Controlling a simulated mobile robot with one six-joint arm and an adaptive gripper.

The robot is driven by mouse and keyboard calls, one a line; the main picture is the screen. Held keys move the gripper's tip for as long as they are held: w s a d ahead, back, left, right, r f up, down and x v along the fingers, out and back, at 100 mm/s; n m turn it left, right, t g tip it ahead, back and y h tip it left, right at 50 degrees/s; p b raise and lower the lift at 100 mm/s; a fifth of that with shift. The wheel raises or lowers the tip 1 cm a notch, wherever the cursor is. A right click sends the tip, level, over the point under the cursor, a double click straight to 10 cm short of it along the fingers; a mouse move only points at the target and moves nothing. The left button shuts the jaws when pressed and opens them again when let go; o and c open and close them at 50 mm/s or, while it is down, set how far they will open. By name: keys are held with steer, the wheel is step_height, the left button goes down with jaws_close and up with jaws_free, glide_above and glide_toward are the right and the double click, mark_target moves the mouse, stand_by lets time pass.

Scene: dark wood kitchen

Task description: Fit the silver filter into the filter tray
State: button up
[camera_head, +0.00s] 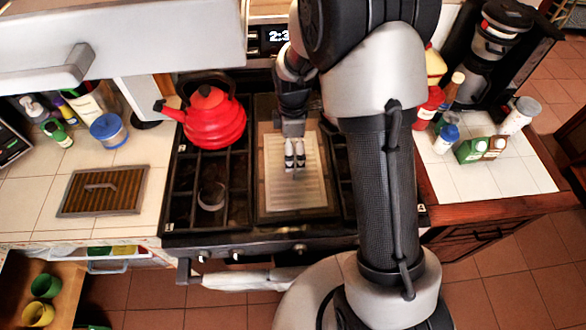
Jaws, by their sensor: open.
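My gripper (294,160) points down over a pale silver ribbed rectangular panel (275,185) on the middle of the stove. It is open, and I see nothing held between its fingers. I cannot tell whether the fingertips touch the panel. The panel lies within a dark frame; it may be the silver filter. A dark brown ribbed panel (120,200) with a grey frame and handle lies flat on the left counter. I cannot tell which thing is the filter tray. My arm hides part of the stove's right side.
A red kettle (212,130) stands on the stove's back left. A white overhead unit with a grey handle (55,70) juts in at top left. Bottles and cartons (470,150) and a coffee maker (500,35) crowd the right counter. An open drawer (65,290) holds cups.

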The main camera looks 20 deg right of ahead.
steer(key=shift+s+f+b, duration=0.1)
steer(key=shift+f+b, duration=0.7)
steer(key=shift+f, duration=2.4)
steer(key=shift+r, duration=0.1)
steer(key=c, duration=1.3)
